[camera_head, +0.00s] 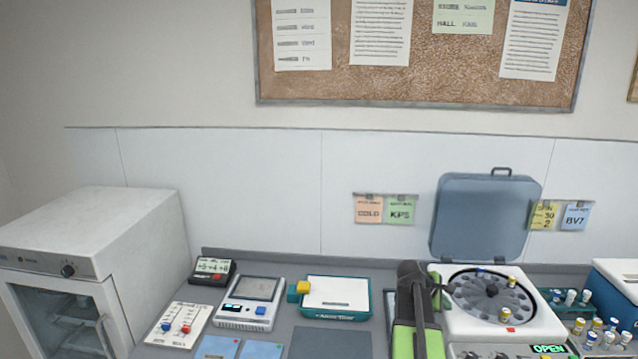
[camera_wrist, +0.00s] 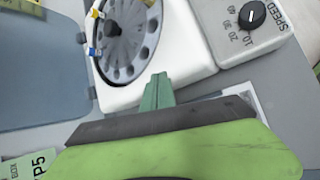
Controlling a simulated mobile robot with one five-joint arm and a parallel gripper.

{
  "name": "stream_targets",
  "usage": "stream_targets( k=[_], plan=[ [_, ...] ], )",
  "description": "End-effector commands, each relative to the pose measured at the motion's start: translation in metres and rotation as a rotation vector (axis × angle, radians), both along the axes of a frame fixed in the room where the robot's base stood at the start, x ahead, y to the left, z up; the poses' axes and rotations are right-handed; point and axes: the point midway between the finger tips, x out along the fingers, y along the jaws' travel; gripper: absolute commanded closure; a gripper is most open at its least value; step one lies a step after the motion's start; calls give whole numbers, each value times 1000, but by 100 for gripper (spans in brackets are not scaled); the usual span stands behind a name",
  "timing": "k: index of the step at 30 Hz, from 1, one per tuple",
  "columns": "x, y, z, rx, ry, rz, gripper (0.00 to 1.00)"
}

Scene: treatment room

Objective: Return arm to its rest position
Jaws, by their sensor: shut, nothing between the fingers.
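My gripper (camera_wrist: 157,88) shows in the wrist view as green fingers that are together with nothing between them. Its tips point toward the white centrifuge (camera_wrist: 180,45) and overlap the edge of its body in the picture. I cannot tell whether they touch it. In the head view my green and black arm rises at the lower middle, just left of the centrifuge (camera_head: 455,318), and my fingers are hard to make out there. The centrifuge's blue lid (camera_head: 484,218) stands open, and its grey rotor (camera_head: 491,295) holds a few capped tubes.
A white cabinet (camera_head: 80,235) stands far left. A rack of capped tubes (camera_head: 605,337) is at right. A speed dial box (camera_wrist: 250,28) is near the centrifuge.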

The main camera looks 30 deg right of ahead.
Motion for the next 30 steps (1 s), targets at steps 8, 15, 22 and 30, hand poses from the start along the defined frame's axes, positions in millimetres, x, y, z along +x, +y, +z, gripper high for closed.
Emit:
stream_targets(
  k=[8, 15, 22, 30],
  plan=[
    [118, 219, -30, 170, -108, 180, 100],
    [130, 427, -60, 434, -210, 116, 100],
    [61, 549, -77, 715, -264, -410, 100],
    [51, 557, -78, 718, -305, -675, 100]
  ],
)
